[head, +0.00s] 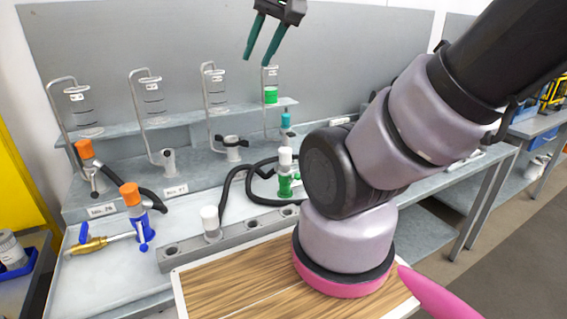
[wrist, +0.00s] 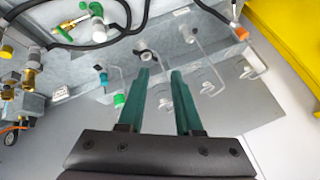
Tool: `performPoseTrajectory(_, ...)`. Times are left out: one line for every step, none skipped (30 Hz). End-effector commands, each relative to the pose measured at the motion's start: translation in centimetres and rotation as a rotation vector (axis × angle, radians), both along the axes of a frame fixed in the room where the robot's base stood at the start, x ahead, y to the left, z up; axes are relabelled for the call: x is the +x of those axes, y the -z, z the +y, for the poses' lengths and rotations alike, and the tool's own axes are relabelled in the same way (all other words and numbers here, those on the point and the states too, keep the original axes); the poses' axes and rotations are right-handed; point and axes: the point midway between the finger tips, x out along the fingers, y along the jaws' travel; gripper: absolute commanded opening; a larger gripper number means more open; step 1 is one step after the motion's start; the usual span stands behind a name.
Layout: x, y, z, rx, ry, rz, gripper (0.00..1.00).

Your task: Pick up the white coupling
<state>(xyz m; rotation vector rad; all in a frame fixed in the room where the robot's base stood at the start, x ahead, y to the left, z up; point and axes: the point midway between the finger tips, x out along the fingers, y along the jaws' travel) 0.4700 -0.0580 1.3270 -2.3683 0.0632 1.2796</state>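A white coupling (head: 211,222) stands upright in the grey rail at the front of the bench in the head view. A second white piece (head: 285,157) sits on top of a green valve (head: 287,186) further right; I cannot tell for sure which of the two the task names. My gripper (head: 262,50) is high above the bench, near the back wall, well away from both. In the wrist view its teal fingers (wrist: 160,76) are apart with nothing between them.
Orange-capped fittings (head: 131,194) and a brass valve (head: 88,245) are at left. Black hoses (head: 240,180) curl around the green valve. Glass vessels on bent tubes (head: 152,95) line the back shelf (head: 190,118). A wooden board (head: 240,278) lies in front of the rail.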

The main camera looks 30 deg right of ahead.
Motion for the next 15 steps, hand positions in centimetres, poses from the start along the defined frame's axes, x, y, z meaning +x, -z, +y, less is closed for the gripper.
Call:
performPoseTrajectory(0.4, 0.2, -0.2, 0.006, 0.013, 0.016, 0.57)
performPoseTrajectory(0.8, 0.5, -0.4, 0.013, 0.027, 0.029, 0.69)
performPoseTrajectory(1.4, 0.8, -0.7, 0.025, 0.051, 0.053, 0.84)
performPoseTrajectory(1.9, 1.2, -1.0, 0.035, 0.075, 0.074, 0.84)
performPoseTrajectory(2.6, 1.7, -1.4, 0.046, 0.102, 0.099, 0.84)
performPoseTrajectory(3.5, 2.4, -1.9, 0.061, 0.145, 0.136, 0.84)
performPoseTrajectory(4.3, 3.1, -2.4, 0.074, 0.180, 0.166, 0.84)
performPoseTrajectory(5.0, 3.8, -2.9, 0.087, 0.218, 0.198, 0.84)
performPoseTrajectory(6.0, 4.8, -3.5, 0.102, 0.269, 0.238, 0.84)
performPoseTrajectory(6.8, 5.6, -4.1, 0.111, 0.308, 0.268, 0.84)
performPoseTrajectory(7.4, 6.4, -4.6, 0.119, 0.347, 0.297, 0.84)
performPoseTrajectory(8.3, 7.6, -5.3, 0.130, 0.401, 0.334, 0.84)
performPoseTrajectory(8.9, 8.5, -5.9, 0.136, 0.441, 0.363, 0.84)
performPoseTrajectory(9.5, 9.4, -6.4, 0.142, 0.482, 0.391, 0.84)
performPoseTrajectory(10.2, 10.7, -7.2, 0.146, 0.536, 0.427, 0.84)
